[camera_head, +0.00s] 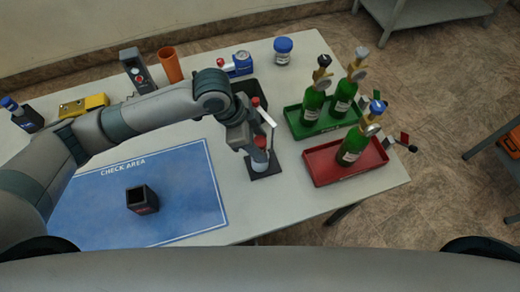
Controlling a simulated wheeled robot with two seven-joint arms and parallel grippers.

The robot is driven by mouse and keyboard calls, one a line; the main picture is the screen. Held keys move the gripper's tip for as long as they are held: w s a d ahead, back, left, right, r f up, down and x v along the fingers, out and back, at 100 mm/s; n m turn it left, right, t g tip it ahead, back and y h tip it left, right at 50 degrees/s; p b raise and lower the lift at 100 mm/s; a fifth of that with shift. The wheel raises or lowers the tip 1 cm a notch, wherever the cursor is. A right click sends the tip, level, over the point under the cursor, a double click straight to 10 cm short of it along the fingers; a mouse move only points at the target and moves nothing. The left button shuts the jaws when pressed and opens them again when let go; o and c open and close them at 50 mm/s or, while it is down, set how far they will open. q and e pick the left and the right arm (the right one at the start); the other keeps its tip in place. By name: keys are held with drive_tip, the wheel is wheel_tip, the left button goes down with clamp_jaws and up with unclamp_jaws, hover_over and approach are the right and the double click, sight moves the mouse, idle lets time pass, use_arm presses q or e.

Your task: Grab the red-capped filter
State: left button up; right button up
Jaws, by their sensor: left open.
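A small filter (259,166) with a pale body and what looks like a red cap stands on a dark square pad on the table, right of the blue mat. My left gripper (261,143) is open and points down at the filter from above. Its fingers are around or just over the red cap and partly hide it. I cannot tell whether they touch it. Another red part (255,102) shows just behind the gripper, partly covered. My right gripper is not in view.
A red tray (322,170) and a green tray (297,127) with green bottles stand to the right. A black open box (142,199) sits on the blue check-area mat (195,205). An orange cup (171,65) and a blue-lidded jar (283,50) stand behind.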

use_arm(q)
drive_tip(key=shift+d+f, duration=0.1)
drive_tip(key=shift+f, duration=0.15)
clamp_jaws()
drive_tip(key=shift+r, duration=0.15)
drive_tip(key=shift+r+b, duration=0.3)
drive_tip(key=shift+r, duration=0.35)
wheel_tip(320, 180, up, 9)
drive_tip(key=shift+f+b, duration=0.2)
drive_tip(key=shift+b, duration=0.85)
